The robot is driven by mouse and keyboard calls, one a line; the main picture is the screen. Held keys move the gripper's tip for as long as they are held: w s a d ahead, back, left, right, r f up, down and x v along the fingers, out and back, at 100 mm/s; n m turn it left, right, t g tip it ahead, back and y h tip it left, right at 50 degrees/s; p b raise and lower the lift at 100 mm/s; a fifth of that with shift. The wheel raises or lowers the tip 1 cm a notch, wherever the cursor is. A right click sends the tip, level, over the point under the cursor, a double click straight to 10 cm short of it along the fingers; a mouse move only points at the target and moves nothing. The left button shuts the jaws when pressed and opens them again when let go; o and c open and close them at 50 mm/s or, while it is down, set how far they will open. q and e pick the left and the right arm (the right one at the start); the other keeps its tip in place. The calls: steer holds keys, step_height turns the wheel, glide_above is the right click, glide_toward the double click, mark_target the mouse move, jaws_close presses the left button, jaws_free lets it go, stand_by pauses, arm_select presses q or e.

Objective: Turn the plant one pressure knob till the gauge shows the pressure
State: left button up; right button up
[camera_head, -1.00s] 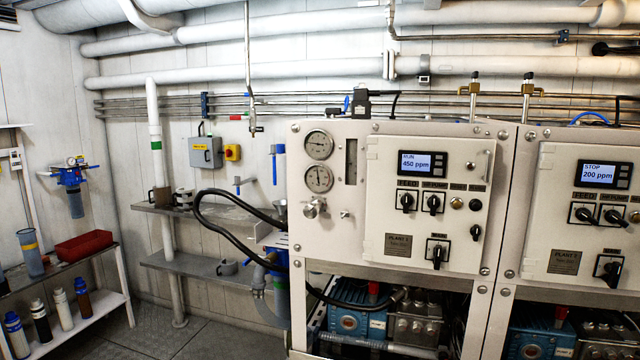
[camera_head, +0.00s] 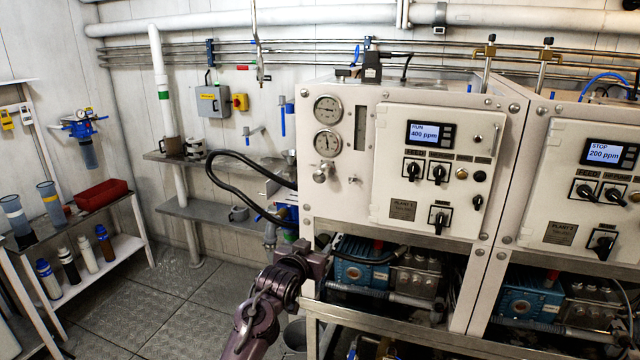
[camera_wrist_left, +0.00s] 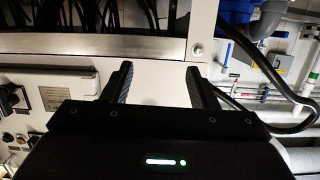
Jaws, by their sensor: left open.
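The plant one panel (camera_head: 348,210) is a white cabinet in the middle of the head view. Two round gauges (camera_head: 328,108) (camera_head: 328,142) sit one above the other at its upper left; their readings are too small to tell. The silver pressure knob (camera_head: 322,172) is just below them. My left arm comes up from the bottom, its wrist end below the panel's lower left corner and under the knob. In the left wrist view my left gripper (camera_wrist_left: 158,75) is open and empty, in front of the upside-down panel. The knob is not clearly visible there. My right gripper is out of view.
Plant one's display (camera_head: 430,134) reads RUN 400 ppm. The plant two panel (camera_head: 560,180) stands at the right. A black hose (camera_head: 215,170) loops left of the panel. Pumps (camera_head: 360,272) sit in the frame below. A shelf with bottles and a red tray (camera_head: 101,194) is at the left.

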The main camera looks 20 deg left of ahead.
mark_target(319, 177)
arm_select(q)
step_height(319, 177, up, 16)
steer(key=t+p, duration=0.1)
steer(key=t, duration=0.1)
steer(key=w, duration=0.2)
steer(key=w+p, duration=0.1)
steer(key=w, duration=0.1)
steer(key=w+p, duration=0.1)
steer(key=shift+w+a, duration=0.25)
steer(key=shift+w, duration=0.15)
steer(key=shift+w+f, duration=0.1)
steer(key=shift+w, duration=0.55)
steer(key=c, duration=1)
